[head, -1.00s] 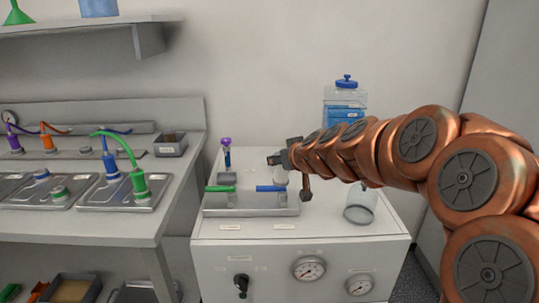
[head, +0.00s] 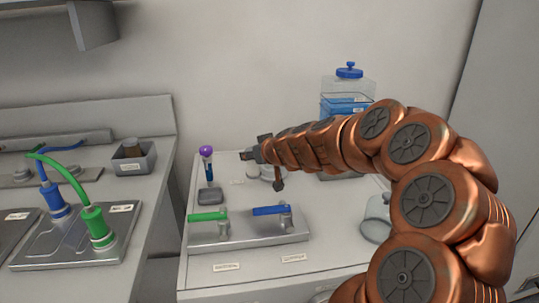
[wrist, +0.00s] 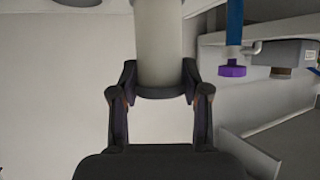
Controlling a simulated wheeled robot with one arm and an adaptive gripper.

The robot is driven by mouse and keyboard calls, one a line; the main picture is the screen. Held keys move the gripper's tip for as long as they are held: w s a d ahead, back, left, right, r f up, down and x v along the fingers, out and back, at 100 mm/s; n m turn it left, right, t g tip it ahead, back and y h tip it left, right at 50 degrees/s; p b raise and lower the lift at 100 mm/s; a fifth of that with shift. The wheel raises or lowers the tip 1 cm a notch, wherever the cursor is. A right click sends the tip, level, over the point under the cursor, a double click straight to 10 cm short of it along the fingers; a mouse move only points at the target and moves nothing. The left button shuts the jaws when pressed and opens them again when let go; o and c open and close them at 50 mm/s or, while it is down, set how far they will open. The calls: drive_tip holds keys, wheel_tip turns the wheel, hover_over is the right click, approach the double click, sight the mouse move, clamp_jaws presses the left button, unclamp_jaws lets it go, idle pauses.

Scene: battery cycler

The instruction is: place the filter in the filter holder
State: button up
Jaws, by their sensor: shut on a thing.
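My gripper (head: 249,155) is above the back of the white cabinet top. In the wrist view my gripper (wrist: 155,90) is shut on a pale off-white cylinder, the likely filter (wrist: 158,45). Its fingers close around one end, and the rest runs out of the top of that view. In the head view a pale part of the filter (head: 252,170) shows just below my gripper. I cannot tell whether its lower end touches anything. The filter holder cannot be made out for certain; a pale round thing partly behind my gripper may be it.
A purple-topped blue tool (head: 207,165) stands left of my gripper. In front is a metal tray (head: 250,236) with green (head: 207,217) and blue (head: 270,210) handled valves. A clear vessel (head: 376,222) and a blue-lidded container (head: 346,98) stand to the right.

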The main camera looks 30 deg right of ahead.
drive_tip(key=shift+w+d+f+p, duration=0.15)
drive_tip(key=shift+w+d+f, duration=0.6)
drive_tip(key=shift+d, duration=0.85)
drive_tip(key=shift+w+d+f+p, duration=0.15)
drive_tip(key=shift+w+d+f, duration=0.6)
drive_tip(key=shift+d, duration=0.9)
drive_tip(key=shift+w+d+f+p, duration=0.15)
drive_tip(key=shift+w+d+f, duration=0.6)
drive_tip(key=shift+d, duration=0.85)
drive_tip(key=shift+f, duration=0.1)
drive_tip(key=o, duration=1.2)
drive_tip(key=shift+c, duration=0.2)
drive_tip(key=shift+s+r, duration=0.1)
drive_tip(key=shift+r, duration=0.15)
drive_tip(key=v, duration=1.1)
drive_tip(key=shift+s+b, duration=0.35)
drive_tip(key=shift+b, duration=0.05)
drive_tip(key=shift+r, duration=0.1)
